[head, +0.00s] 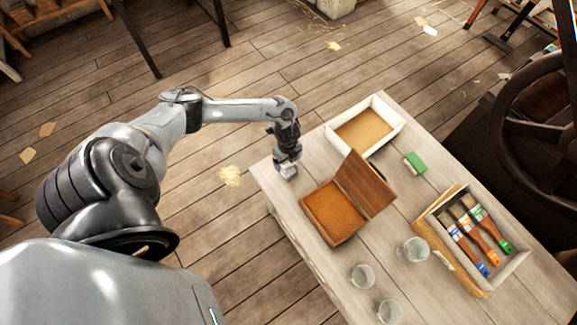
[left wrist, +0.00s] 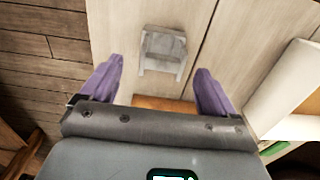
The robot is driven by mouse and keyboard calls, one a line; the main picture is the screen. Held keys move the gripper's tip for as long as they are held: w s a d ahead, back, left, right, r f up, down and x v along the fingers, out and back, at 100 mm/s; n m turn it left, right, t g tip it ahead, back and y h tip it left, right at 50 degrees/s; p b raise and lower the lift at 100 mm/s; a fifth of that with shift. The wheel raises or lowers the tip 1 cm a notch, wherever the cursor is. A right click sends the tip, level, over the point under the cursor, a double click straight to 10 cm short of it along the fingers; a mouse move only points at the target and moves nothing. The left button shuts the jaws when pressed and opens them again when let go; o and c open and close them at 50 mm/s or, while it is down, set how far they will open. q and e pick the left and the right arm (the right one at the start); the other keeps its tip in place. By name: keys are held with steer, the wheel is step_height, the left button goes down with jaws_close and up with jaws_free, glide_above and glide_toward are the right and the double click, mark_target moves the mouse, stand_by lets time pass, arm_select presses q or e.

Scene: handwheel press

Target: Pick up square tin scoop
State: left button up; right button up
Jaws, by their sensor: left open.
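The square tin scoop (left wrist: 162,52) is a small grey open-topped piece on the pale table, near its left corner. In the head view the scoop (head: 288,172) shows just below my left gripper (head: 286,157). In the left wrist view my left gripper (left wrist: 160,80) is open, with its two purple fingers spread wide. The scoop appears between and beyond the fingertips, apart from both. The gap in height between fingers and scoop is hard to judge. My right gripper is not in view.
An open wooden box (head: 374,183) with orange-brown filling stands close by on the table (head: 440,150). A white tray (head: 391,111) of tan material is behind it. A green block (head: 414,162), glass jars (head: 414,249) and a tray of brushes (head: 508,275) are further right.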

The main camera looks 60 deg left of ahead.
mark_target(288, 164)
arm_select(q)
step_height(288, 164, down, 5)
steer(key=shift+w+b, duration=0.15)
steer(key=shift+b, duration=0.5)
steer(key=c, duration=1.1)
steer(key=shift+o, duration=0.2)
steer(key=shift+r, duration=0.2)
steer(key=shift+r+p, duration=0.3)
steer(key=shift+r, duration=0.3)
step_height(288, 164, up, 3)
steer(key=shift+f+p, duration=0.1)
steer(key=shift+p, duration=0.35)
steer(key=w+d+r+p, duration=0.1)
steer(key=w+d+r, duration=0.5)
steer(key=d, duration=0.3)
steer(key=shift+w+d+r, duration=0.25)
steer(key=shift+w+r, duration=0.1)
steer(key=shift+w, duration=0.15)
